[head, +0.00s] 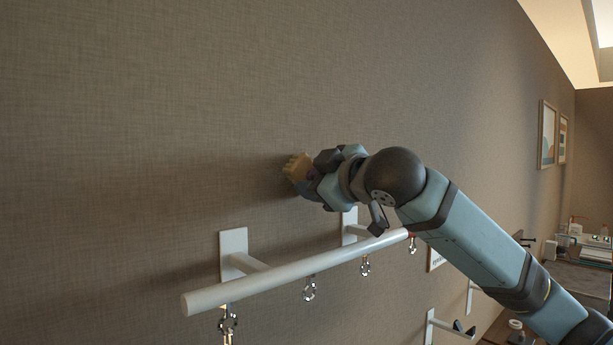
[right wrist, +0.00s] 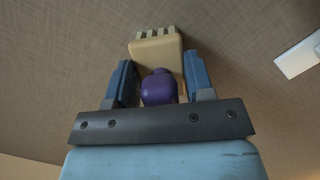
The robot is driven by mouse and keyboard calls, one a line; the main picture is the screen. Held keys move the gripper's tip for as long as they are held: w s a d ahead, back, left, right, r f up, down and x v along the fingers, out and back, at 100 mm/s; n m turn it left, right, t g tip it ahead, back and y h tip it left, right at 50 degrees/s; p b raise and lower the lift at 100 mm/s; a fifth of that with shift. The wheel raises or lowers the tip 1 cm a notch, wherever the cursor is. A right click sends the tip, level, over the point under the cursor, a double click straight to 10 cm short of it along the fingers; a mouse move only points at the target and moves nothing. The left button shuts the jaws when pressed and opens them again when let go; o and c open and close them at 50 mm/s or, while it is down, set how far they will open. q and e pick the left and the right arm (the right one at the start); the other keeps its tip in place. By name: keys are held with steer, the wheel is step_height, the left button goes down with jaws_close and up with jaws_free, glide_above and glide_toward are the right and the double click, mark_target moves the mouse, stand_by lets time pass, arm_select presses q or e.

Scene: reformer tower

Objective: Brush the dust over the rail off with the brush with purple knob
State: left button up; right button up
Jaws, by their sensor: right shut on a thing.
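My right gripper (head: 312,183) is shut on the brush (head: 297,166) above the white rail (head: 290,276), close to the wall. In the right wrist view the purple knob (right wrist: 158,87) sits between the two blue fingers of the gripper (right wrist: 160,85). The brush's pale wooden body and bristle tufts (right wrist: 157,47) point toward the wall. I cannot tell whether the bristles touch the wall. No dust can be made out. My left gripper is not in view.
The rail stands out from the wall on white brackets (head: 234,252), with several metal rings (head: 309,288) hanging below it. A lower rail with a bracket (head: 430,322) is at the bottom right. A cluttered desk (head: 580,270) stands at the far right. The wall to the left is clear.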

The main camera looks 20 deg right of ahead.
steer(key=shift+w+d+p, duration=0.7)
steer(key=shift+d+p, duration=0.2)
steer(key=shift+d, duration=1.05)
steer(key=shift+s+a+p, duration=0.15)
steer(key=shift+s+a, duration=0.1)
steer(key=shift+a, duration=0.4)
steer(key=shift+s+a+p, duration=0.2)
steer(key=shift+a, duration=0.45)
steer(key=shift+s+a+p, duration=0.15)
steer(key=shift+s+a, duration=0.1)
steer(key=shift+a, duration=0.4)
steer(key=shift+s+a+p, duration=0.25)
steer(key=shift+s+a, duration=0.05)
steer(key=shift+a, duration=0.55)
steer(key=shift+s+a+p, duration=0.25)
steer(key=shift+s+a, duration=0.05)
steer(key=shift+a, duration=0.55)
steer(key=shift+s+a, duration=0.25)
steer(key=shift+a, duration=0.45)
steer(key=shift+s+a, duration=0.25)
steer(key=shift+a, duration=0.4)
steer(key=shift+s+a, duration=0.25)
steer(key=shift+a, duration=0.45)
steer(key=shift+d, duration=0.1)
steer(key=shift+s+d, duration=0.1)
steer(key=shift+s, duration=0.1)
steer(key=shift+f+v, duration=0.1)
steer(key=shift+v, duration=1.3)
steer(key=shift+f+v, duration=0.15)
steer(key=shift+v, duration=1.25)
